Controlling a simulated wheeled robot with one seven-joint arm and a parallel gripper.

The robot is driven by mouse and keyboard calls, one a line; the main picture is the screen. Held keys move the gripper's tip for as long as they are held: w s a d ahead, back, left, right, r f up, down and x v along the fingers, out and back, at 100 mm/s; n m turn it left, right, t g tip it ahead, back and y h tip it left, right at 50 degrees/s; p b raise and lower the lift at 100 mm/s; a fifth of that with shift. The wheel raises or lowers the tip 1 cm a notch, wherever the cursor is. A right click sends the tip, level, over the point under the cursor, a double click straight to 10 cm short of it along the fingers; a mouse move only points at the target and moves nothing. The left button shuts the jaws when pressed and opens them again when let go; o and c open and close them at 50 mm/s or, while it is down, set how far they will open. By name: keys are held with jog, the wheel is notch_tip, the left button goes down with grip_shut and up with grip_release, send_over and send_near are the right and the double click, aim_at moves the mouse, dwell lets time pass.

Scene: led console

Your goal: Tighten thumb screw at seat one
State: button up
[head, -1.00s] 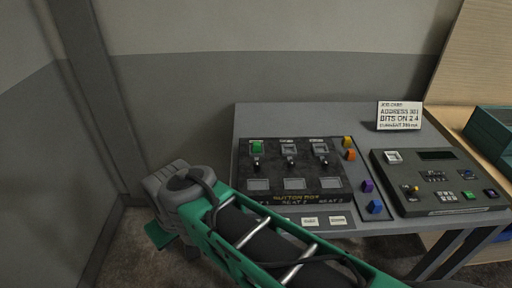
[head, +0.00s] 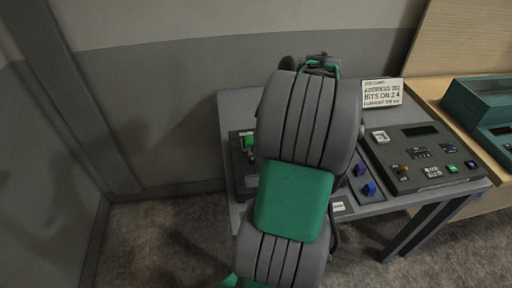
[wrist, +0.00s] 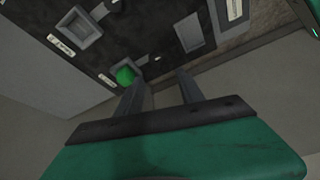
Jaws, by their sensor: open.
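The dark button box (head: 247,186) stands on the grey console, mostly hidden behind my arm in the head view. A green button (head: 249,141) shows at its top left seat; in the wrist view it is a green cap (wrist: 124,75) in a frame. My gripper (wrist: 161,84) is open in the wrist view, its two fingers apart with nothing visible between them. The left finger is close to the green cap in the picture; contact cannot be told. I cannot make out the thumb screw of seat one for certain. My arm hides the gripper in the head view.
An empty recess (wrist: 190,33) and a framed seat (wrist: 78,28) lie on the box. Blue (head: 369,189) and purple (head: 359,170) buttons sit right of my arm. A control unit (head: 424,156) and job card (head: 382,93) stand further right. The floor at left is clear.

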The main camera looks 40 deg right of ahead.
aim_at(253, 158)
jog(key=shift+n, duration=0.3)
jog(key=f, duration=0.5)
jog(key=w+f, duration=0.1)
jog(key=f, duration=0.1)
jog(key=shift+w+a+f+p, duration=0.1)
jog(key=shift+f+p, duration=0.1)
jog(key=shift+p, duration=0.1)
jog(key=shift+c, duration=0.5)
grip_shut()
